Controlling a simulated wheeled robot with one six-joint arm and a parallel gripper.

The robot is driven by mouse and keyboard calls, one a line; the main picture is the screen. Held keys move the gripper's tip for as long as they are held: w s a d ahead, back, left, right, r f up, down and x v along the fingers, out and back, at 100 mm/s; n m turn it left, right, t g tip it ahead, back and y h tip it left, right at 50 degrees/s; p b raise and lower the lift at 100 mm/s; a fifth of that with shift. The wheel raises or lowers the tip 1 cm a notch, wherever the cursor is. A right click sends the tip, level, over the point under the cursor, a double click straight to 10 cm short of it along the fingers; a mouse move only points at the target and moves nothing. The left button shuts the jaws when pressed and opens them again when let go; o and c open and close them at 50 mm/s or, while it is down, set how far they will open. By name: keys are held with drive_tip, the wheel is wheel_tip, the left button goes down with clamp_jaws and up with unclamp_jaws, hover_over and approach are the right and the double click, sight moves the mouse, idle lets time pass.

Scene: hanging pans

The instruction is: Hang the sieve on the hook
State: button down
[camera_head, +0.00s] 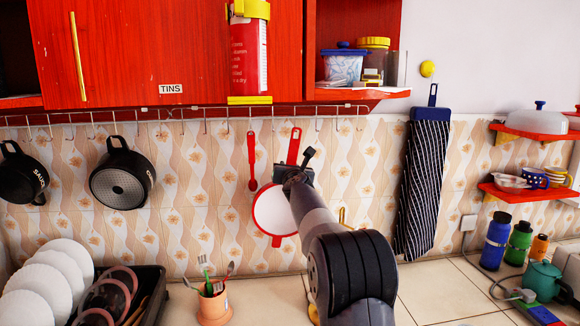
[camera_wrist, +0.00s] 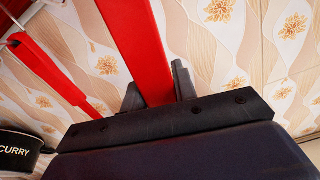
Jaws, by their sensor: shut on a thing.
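The sieve (camera_head: 268,212) has a round white face, a red rim and a red handle. It is upright in front of the tiled wall, handle up. My gripper (camera_head: 294,174) is shut on the handle, which also shows between the fingers in the wrist view (camera_wrist: 150,55). The top of the handle is just below the hook rail (camera_head: 200,111). I cannot tell whether it touches a hook. My arm hides part of the sieve's right side.
A red spoon-like utensil (camera_head: 252,162) hangs close left of the sieve. Two black pans, one a pan (camera_head: 122,176), hang further left. A striped apron (camera_head: 425,180) hangs at right. A utensil pot (camera_head: 213,306) and dish rack (camera_head: 150,295) stand below. Cabinets are above the rail.

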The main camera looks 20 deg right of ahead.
drive_tip(key=shift+w+d+r+p, duration=0.1)
drive_tip(key=shift+w+d+p, duration=0.15)
drive_tip(key=shift+w+p, duration=0.7)
drive_tip(key=shift+w+d+f, duration=0.1)
drive_tip(key=shift+w+f, duration=0.55)
drive_tip(key=shift+w, duration=0.15)
drive_tip(key=c, duration=1.1)
unclamp_jaws()
drive_tip(key=shift+o, duration=0.2)
drive_tip(key=shift+f+b, duration=0.1)
drive_tip(key=shift+b, duration=0.2)
